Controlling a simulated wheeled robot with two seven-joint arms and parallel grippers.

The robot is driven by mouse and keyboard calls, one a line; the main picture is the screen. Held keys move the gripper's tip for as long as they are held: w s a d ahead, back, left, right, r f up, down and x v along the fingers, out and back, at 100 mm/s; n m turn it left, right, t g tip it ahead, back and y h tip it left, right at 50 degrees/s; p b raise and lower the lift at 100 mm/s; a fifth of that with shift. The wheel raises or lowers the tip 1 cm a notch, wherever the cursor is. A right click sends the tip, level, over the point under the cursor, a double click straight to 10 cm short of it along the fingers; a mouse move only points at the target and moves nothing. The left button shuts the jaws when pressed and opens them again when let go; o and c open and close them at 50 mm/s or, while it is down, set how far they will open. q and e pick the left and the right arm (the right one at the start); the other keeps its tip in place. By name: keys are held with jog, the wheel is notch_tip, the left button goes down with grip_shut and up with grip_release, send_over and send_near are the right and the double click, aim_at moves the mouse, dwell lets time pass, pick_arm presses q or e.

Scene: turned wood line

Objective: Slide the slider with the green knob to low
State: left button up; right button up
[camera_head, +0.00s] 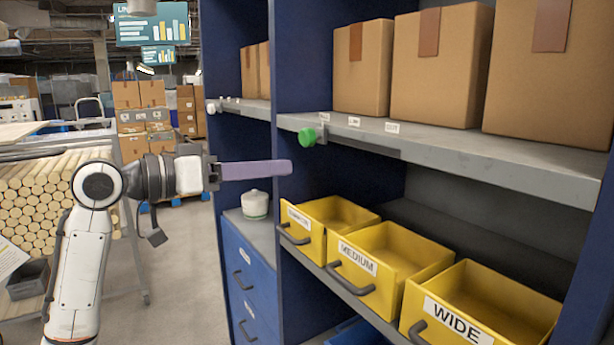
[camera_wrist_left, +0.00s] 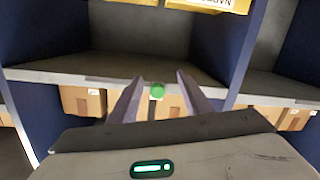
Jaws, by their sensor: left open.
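The green knob (camera_head: 307,136) sticks out from the front edge of the grey shelf, at the left end of a dark slider rail (camera_head: 362,144). Small white labels (camera_head: 354,121) sit above the rail; their words are too small to read surely. My left gripper (camera_head: 288,167) points at the shelf, just left of and below the knob in the head view. In the left wrist view the green knob (camera_wrist_left: 157,91) shows between the two open fingers (camera_wrist_left: 157,80), with gaps on both sides. My right gripper is not in view.
Cardboard boxes (camera_head: 435,65) stand on the shelf above the rail. Yellow drawers (camera_head: 395,258) with handles sit below. A second slider with a white knob (camera_head: 211,107) is on the left bay. A white jar (camera_head: 255,205) stands on the blue cabinet. A wood rack is far left.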

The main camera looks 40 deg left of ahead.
aim_at(303, 140)
pick_arm(q)
notch_tip(303, 140, up, 4)
jog(key=s, duration=0.1)
jog(key=shift+t+h, duration=0.4)
jog(key=shift+h, duration=0.1)
jog(key=p+x, duration=0.1)
jog(key=x, duration=0.2)
jog(key=p+x, duration=0.1)
jog(key=x, duration=0.2)
jog(key=p+x, duration=0.1)
jog(key=x, duration=0.2)
jog(key=shift+a+r, duration=0.1)
jog(key=shift+a, duration=0.2)
jog(key=shift+w+d, duration=0.15)
jog(key=shift+w, duration=0.3)
grip_shut()
